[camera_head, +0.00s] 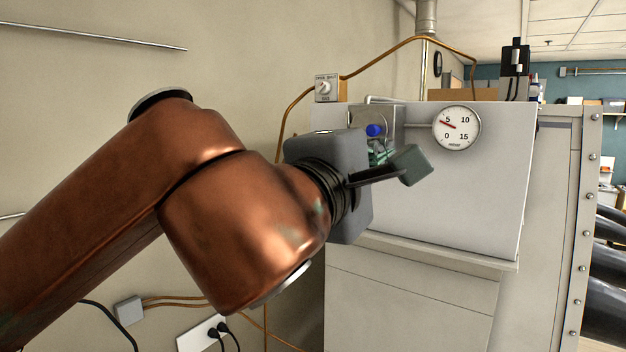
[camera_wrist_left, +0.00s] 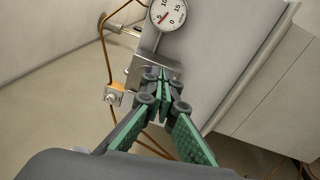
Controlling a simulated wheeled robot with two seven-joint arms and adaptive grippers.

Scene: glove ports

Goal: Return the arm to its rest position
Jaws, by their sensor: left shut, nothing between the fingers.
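My left arm (camera_head: 230,220) is copper-coloured and reaches in from the left of the head view, bent at the elbow. Its dark grey wrist is in front of the pale cabinet. My right gripper is not in view.
A round gauge (camera_head: 457,128) with a red needle is on the cabinet panel (camera_head: 450,205). A small dial box (camera_head: 327,88) and copper tubing (camera_head: 385,52) are on the wall side. A ledge (camera_head: 440,250) runs below the panel.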

